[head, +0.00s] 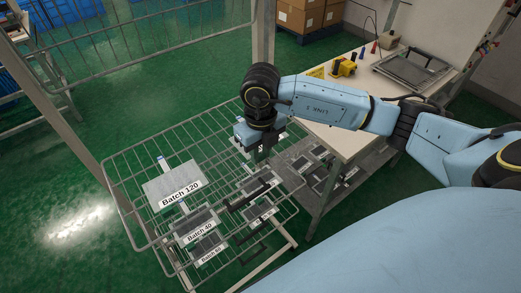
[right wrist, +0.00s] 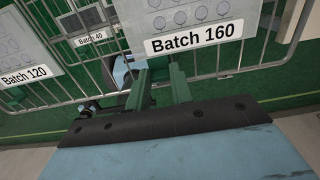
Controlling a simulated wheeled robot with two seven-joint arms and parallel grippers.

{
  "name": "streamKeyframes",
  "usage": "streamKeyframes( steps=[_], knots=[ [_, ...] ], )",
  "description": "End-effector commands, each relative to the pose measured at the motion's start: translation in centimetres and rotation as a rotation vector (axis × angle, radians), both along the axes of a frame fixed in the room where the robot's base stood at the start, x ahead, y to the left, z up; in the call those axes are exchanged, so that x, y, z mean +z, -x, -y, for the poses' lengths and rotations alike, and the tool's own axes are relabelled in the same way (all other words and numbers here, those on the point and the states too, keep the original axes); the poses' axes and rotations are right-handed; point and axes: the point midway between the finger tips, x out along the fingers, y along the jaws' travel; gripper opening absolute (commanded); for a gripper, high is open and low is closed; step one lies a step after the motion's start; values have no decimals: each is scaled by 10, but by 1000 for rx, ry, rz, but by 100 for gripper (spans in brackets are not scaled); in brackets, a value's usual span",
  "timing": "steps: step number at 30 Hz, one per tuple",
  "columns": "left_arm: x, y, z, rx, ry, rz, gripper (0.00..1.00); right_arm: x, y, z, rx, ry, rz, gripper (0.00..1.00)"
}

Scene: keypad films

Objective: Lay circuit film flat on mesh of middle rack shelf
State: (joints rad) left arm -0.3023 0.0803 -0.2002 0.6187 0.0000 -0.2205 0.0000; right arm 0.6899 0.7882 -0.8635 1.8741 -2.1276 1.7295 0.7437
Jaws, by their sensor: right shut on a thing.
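A circuit film labelled Batch 160 (right wrist: 195,42) shows large at the top of the right wrist view, its near edge by my green fingertips. My right gripper (right wrist: 160,72) is shut on it. In the head view the right gripper (head: 261,152) is over the far right part of the wire mesh shelf (head: 128,190), and the arm hides most of the held film. I cannot tell whether the film touches the mesh. A Batch 120 film (head: 168,184) lies on the left part of the mesh. My left gripper is out of view.
Smaller-looking films, including Batch 40 (head: 195,222), show through the mesh, apparently on a lower level. Dark bars cross near them. A workbench (head: 345,128) with a yellow device (head: 343,67) stands right of the rack. A rack post (head: 80,140) rises at left.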

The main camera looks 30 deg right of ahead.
Motion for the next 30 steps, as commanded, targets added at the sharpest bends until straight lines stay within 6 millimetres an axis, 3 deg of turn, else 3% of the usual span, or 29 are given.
streamKeyframes(
  steps=[22,23,28,30],
  knots=[
    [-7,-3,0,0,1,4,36,-8,0,0,0,0,0,1],
    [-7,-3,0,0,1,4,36,-8,0,0,0,0,0,23],
    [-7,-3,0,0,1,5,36,-8,0,0,0,0,0,46],
    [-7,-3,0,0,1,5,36,-8,0,0,0,0,0,47]
  ],
)
